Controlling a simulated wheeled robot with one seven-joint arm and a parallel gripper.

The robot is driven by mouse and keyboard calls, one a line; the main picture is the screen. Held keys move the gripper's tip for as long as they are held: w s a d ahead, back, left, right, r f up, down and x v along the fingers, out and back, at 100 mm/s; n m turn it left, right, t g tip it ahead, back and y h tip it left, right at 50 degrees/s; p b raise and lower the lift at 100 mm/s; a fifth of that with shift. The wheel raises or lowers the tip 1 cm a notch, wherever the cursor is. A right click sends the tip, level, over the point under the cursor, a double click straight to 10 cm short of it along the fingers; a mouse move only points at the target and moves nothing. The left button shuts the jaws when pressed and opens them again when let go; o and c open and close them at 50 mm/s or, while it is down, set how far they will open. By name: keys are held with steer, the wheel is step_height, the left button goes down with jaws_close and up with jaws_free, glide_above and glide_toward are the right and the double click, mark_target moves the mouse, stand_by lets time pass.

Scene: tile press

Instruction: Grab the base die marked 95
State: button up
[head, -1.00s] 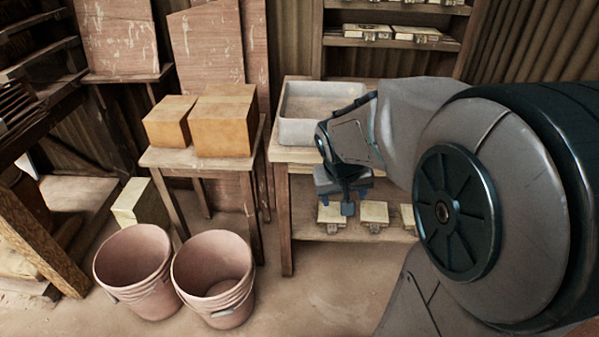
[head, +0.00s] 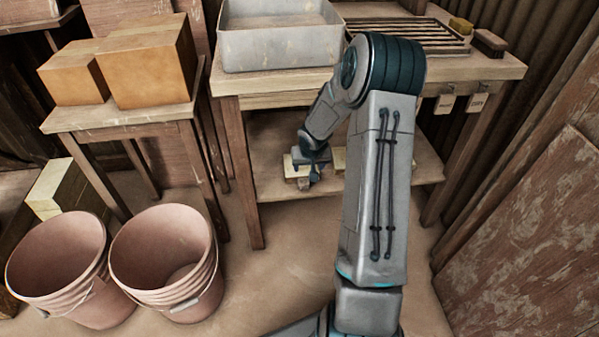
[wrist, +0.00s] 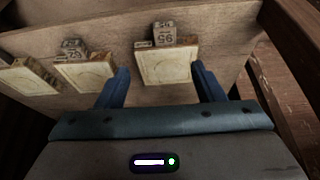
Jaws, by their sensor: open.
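Several pale square base dies lie on the lower shelf, each with a small marked tag block. In the wrist view, the die whose tag appears to read 95 (wrist: 165,65) is ahead of my gripper (wrist: 162,78), roughly between the blue fingers' lines. My gripper is open and empty, and its fingertips are close to that die's near edge. Another die (wrist: 86,74) with a different tag lies to its left, and a third (wrist: 27,77) is at the far left. In the head view, my gripper (head: 313,178) is at the lower shelf, partly hiding the dies.
The lower shelf (head: 400,172) is under a workbench (head: 400,78) carrying a grey tub (head: 280,45) and a rack. The bench legs and top bound the reach. Two pink buckets (head: 165,250) and a side table with boxes (head: 145,60) stand left.

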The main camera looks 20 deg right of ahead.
steer(key=b, duration=0.3)
glide_above(304, 183)
steer(key=s, duration=0.2)
step_height(304, 183, down, 8)
steer(key=shift+w+a+r, duration=0.15)
steer(key=shift+r, duration=0.05)
steer(key=b+x, duration=0.1)
steer(key=x, duration=0.2)
steer(key=b+x, duration=0.1)
steer(key=shift+a+f+b, duration=0.25)
steer(key=shift+f+b, duration=0.05)
steer(key=shift+f, duration=0.4)
steer(key=shift+w+r, duration=0.1)
jaws_close()
